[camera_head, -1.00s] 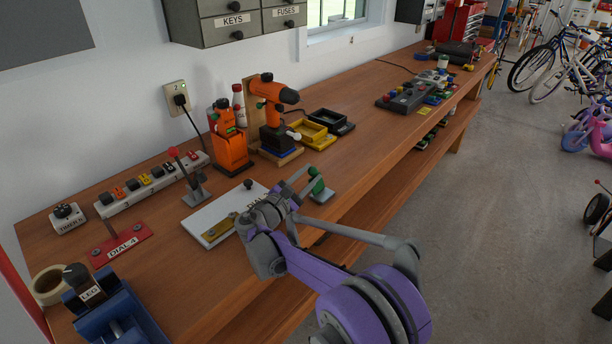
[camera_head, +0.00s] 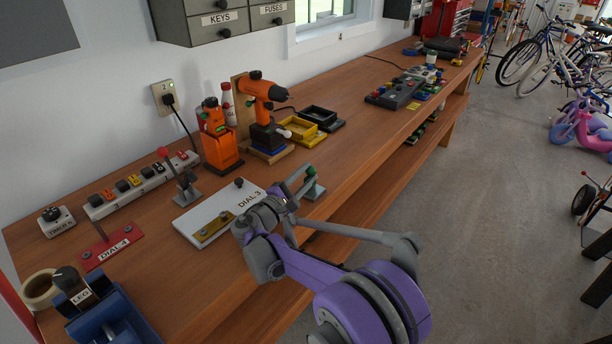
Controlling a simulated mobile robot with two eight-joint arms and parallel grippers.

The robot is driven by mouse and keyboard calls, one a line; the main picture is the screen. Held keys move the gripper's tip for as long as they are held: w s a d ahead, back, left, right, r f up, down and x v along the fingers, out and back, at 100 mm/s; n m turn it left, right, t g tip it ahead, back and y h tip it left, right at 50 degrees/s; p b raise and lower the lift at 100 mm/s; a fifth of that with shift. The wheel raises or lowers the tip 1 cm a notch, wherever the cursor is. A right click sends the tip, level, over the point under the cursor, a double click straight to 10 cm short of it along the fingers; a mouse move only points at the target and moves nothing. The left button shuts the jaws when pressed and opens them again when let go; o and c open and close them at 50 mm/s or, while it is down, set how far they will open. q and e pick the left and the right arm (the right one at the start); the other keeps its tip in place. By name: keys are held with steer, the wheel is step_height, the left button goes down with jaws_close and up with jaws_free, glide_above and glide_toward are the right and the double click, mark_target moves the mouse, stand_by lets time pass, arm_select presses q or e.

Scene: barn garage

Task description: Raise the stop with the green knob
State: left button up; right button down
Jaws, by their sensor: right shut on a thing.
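The stop with the green knob (camera_head: 310,171) stands near the front edge of the workbench, to the right of the white DIAL 3 board. Its grey-green base (camera_head: 315,190) shows below and right of the knob. My right gripper (camera_head: 303,177) is shut on the green knob, its fingers reaching in from the left. The gripper and wrist hide part of the stop. My left gripper is not in view.
The DIAL 3 board (camera_head: 203,223) lies just left of my right wrist. An orange drill (camera_head: 262,90), a yellow tray (camera_head: 299,131) and a black tray (camera_head: 320,117) stand behind. The bench (camera_head: 375,135) is clear to the right.

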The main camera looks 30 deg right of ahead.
steer(key=shift+w+a+f, duration=0.1)
steer(key=shift+a+f, duration=0.05)
steer(key=c, duration=0.6)
jaws_free()
steer(key=shift+w, duration=0.1)
steer(key=shift+o, duration=0.4)
steer(key=v, duration=1)
steer(key=shift+s+a, duration=0.25)
steer(key=shift+a, duration=0.1)
